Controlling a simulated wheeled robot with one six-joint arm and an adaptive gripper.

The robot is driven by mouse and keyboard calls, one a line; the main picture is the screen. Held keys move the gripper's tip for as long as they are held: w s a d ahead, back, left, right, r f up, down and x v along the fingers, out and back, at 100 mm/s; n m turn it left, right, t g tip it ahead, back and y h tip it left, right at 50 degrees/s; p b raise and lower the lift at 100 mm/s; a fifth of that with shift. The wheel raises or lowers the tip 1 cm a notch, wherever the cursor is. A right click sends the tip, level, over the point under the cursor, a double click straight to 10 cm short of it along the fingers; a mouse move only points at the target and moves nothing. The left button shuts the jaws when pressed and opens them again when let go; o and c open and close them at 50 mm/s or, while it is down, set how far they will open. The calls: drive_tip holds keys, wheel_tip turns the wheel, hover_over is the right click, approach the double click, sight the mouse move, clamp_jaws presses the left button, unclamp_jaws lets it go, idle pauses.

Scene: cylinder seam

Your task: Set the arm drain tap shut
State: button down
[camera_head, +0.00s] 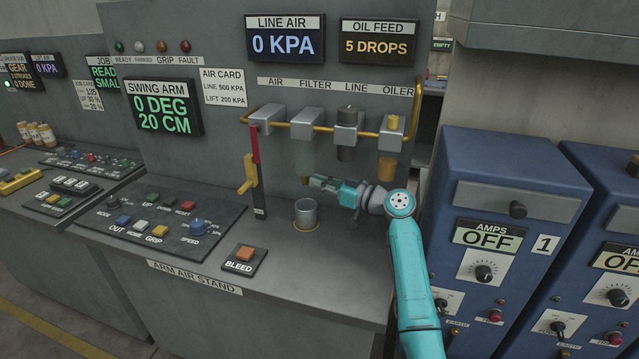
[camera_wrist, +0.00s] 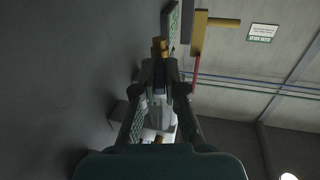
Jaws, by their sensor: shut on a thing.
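The filter (camera_head: 307,123) hangs from the yellow pipe on the stand's back panel, with a dull bowl (camera_head: 306,158) below it. Under the bowl is the small brass drain tap (camera_head: 304,180). My gripper (camera_head: 316,182) reaches in from the right, just under the bowl, with its fingers at the tap. In the wrist view my gripper (camera_wrist: 160,68) is closed around a small part, with a brass end (camera_wrist: 158,46) showing beyond the fingertips. The fingers hide most of the tap, so I cannot tell which way it is turned.
A grey metal cup (camera_head: 305,214) stands on the bench below the filter. The red and yellow air lever (camera_head: 252,172) is to the left, the oiler bowl (camera_head: 387,168) to the right. The line air display (camera_head: 285,41) reads 0 KPA. A bleed button (camera_head: 244,254) is at the bench front.

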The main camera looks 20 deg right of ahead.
drive_tip(key=shift+f, duration=0.15)
drive_tip(key=c, duration=1.3)
unclamp_jaws()
drive_tip(key=shift+o, duration=0.3)
drive_tip(key=shift+a+h, duration=0.1)
drive_tip(key=shift+h, duration=0.2)
